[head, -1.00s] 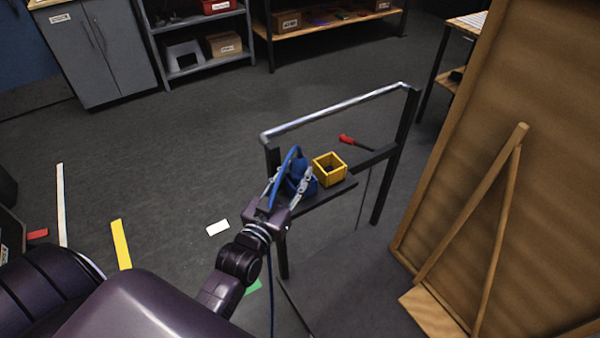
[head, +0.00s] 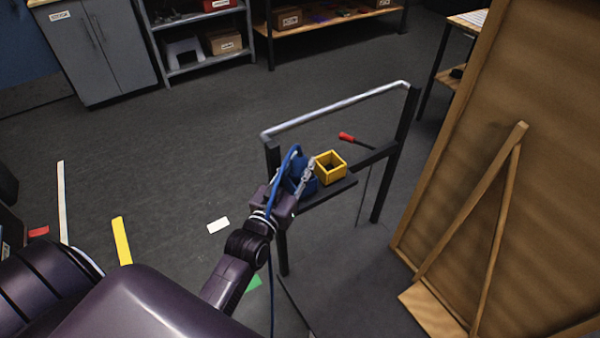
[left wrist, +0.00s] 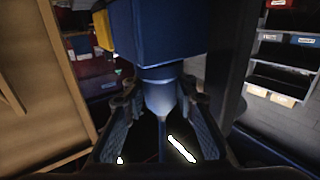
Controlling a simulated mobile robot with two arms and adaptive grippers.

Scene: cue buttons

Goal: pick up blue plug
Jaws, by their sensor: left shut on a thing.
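The blue plug (head: 300,177) is at the left end of a narrow dark shelf (head: 328,192) on a metal-topped frame, with a blue cable looping up beside it. In the left wrist view the plug (left wrist: 165,40) is a large blue block with a rounded lower part between the fingers. My left gripper (head: 306,178) is at the plug; its fingers also show in the left wrist view (left wrist: 160,120), shut on the plug's narrower end. The gripper and wrist hide part of the plug in the head view. Whether the plug touches the shelf is unclear. My right gripper is out of view.
A yellow open box (head: 331,167) stands on the shelf just right of the plug. A red-handled tool (head: 347,138) is behind it. The frame's metal rail (head: 335,111) runs above. A large wooden board (head: 480,110) stands at the right. The floor at left is mostly clear.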

